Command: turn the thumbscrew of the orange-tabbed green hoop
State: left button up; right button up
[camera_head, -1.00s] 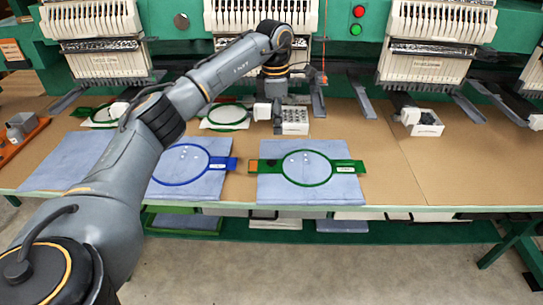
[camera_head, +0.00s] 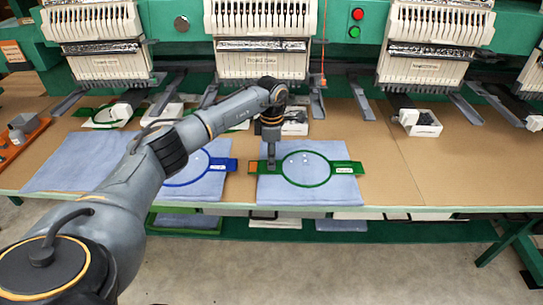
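The green hoop (camera_head: 306,185) lies flat on a light blue cloth (camera_head: 341,193) on the table. It has an orange tab (camera_head: 253,167) at its left end and a white label on its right arm. My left gripper (camera_head: 271,166) points down over the hoop's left arm, just right of the orange tab. Its fingers look close together, but they are too small to tell open from shut. The thumbscrew is not made out; the gripper may hide it. My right gripper is not in view.
A blue hoop (camera_head: 229,164) on another cloth lies to the left, partly behind my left arm. Embroidery machine heads (camera_head: 262,45) with metal arms stand along the back.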

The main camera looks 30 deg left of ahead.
pick_arm(q)
jog(key=shift+f, duration=0.15)
grip_shut()
